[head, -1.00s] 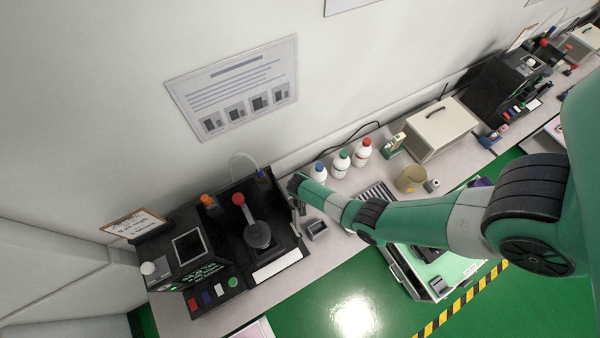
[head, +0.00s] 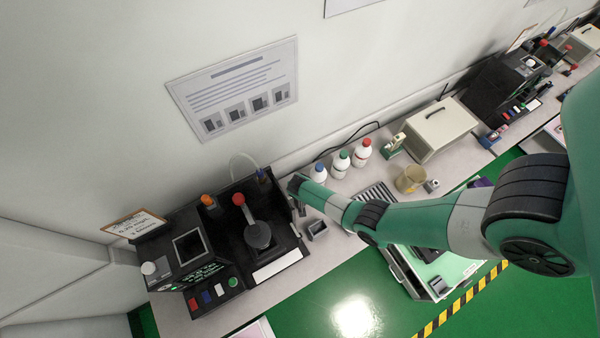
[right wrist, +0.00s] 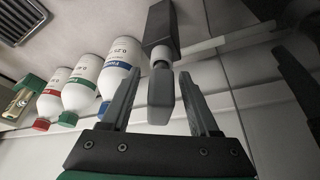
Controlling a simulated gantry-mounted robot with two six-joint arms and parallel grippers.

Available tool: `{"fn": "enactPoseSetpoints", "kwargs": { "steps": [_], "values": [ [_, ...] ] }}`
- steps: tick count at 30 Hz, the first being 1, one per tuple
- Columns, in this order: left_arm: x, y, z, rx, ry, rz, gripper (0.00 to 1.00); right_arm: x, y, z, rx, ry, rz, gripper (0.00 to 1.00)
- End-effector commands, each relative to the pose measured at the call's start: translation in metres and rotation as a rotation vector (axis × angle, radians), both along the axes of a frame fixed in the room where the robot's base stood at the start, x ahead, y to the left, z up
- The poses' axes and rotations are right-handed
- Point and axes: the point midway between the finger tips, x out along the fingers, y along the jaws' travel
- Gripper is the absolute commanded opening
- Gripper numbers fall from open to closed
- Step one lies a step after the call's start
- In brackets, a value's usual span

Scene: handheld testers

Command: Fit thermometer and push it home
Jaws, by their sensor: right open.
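My right gripper (right wrist: 162,100) is open in the right wrist view, its fingers on either side of a dark grey head (right wrist: 160,98), apparently the thermometer's. A white collar joins this head to a dark block (right wrist: 160,28); I cannot tell whether a finger touches it. In the head view the right gripper (head: 296,190) is over the bench, just right of the black tester (head: 284,240). The tester has a red-knobbed lever (head: 239,199) and a round grey disc (head: 258,235). The thermometer cannot be made out in the head view. My left gripper is not in view.
Bottles with blue (head: 319,172), green (head: 341,163) and red (head: 362,150) caps stand behind my right arm. A small grey open box (head: 317,229) sits right of the tester. A beige case (head: 441,128) and a tan cup (head: 410,179) are farther right.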

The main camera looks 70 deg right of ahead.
Motion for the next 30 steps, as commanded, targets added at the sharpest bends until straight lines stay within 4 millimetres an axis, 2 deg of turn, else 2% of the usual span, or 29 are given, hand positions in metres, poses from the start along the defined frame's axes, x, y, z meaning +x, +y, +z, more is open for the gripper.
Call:
{"fn": "enactPoseSetpoints", "kwargs": {
  "steps": [1,6,13,18,30],
  "values": [
    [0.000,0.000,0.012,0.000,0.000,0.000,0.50,-0.001,0.003,0.014,0.000,-0.002,0.002,0.61],
    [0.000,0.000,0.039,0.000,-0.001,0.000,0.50,-0.006,0.018,0.053,0.000,-0.002,0.003,0.61],
    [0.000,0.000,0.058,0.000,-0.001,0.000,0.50,-0.011,0.034,0.092,-0.001,-0.001,0.003,0.61],
    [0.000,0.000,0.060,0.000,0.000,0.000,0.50,-0.013,0.039,0.100,0.000,0.000,0.001,0.61],
    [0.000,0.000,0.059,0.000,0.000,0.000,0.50,-0.013,0.039,0.099,0.000,0.000,0.000,0.61]
  ]
}}
